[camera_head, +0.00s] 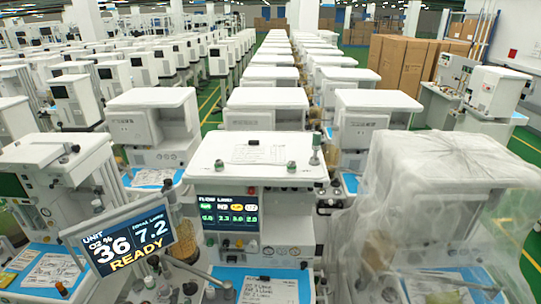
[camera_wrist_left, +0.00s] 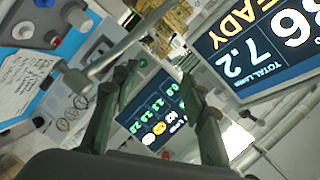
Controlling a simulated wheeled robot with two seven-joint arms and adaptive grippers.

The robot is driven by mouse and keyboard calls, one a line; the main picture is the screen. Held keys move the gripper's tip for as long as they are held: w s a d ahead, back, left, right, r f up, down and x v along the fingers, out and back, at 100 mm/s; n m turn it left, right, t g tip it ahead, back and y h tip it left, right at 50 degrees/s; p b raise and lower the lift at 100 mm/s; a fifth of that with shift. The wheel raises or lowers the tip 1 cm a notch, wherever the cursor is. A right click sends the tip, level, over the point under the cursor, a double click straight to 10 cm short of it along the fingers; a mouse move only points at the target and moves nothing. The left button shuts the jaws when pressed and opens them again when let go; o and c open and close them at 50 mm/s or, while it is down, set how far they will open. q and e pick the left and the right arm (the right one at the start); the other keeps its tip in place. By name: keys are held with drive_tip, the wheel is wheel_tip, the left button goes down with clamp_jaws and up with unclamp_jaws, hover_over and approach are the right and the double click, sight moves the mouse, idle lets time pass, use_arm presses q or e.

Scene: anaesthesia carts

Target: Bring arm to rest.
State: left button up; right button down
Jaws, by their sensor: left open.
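My left gripper (camera_wrist_left: 160,80) shows in the left wrist view with its two dark fingers spread apart. No object is held between them. Beyond the fingers is the flow display (camera_wrist_left: 152,110) of an anaesthesia cart. In the head view I cannot clearly pick out the left gripper among the dark knobs and fittings low at centre left. The middle cart (camera_head: 256,150), with its lit flow display (camera_head: 229,208), stands straight ahead. My right gripper is in neither view.
A tilted monitor (camera_head: 121,241) reading READY stands at front left; it is close by in the wrist view (camera_wrist_left: 262,45). A plastic-wrapped cart (camera_head: 445,190) stands at right. Rows of white carts fill the hall behind. Cardboard boxes (camera_head: 402,65) are stacked at back right.

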use_arm(q)
drive_tip(key=s+a+f+n+g, duration=0.65)
drive_tip(key=s+f, duration=0.25)
drive_tip(key=s, duration=0.4)
drive_tip(key=s+d+f+n+g+h, duration=0.1)
drive_tip(key=s+f+n+g, duration=0.1)
drive_tip(key=s, duration=0.6)
drive_tip(key=s+f+n+g+h, duration=0.1)
drive_tip(key=s+f+n+g, duration=0.15)
drive_tip(key=s, duration=0.65)
wheel_tip(320, 180, down, 38)
drive_tip(key=s+d+m+g+b, duration=0.1)
drive_tip(key=s+d+g+b, duration=0.1)
drive_tip(key=b, duration=0.5)
drive_tip(key=s+f+m+g+b, duration=0.1)
drive_tip(key=s+f+b, duration=0.5)
drive_tip(key=s+f, duration=1.3)
wheel_tip(320, 180, down, 3)
drive_tip(key=shift+s+f+h, duration=0.1)
drive_tip(key=shift+s+h, duration=0.1)
drive_tip(key=shift+h, duration=0.2)
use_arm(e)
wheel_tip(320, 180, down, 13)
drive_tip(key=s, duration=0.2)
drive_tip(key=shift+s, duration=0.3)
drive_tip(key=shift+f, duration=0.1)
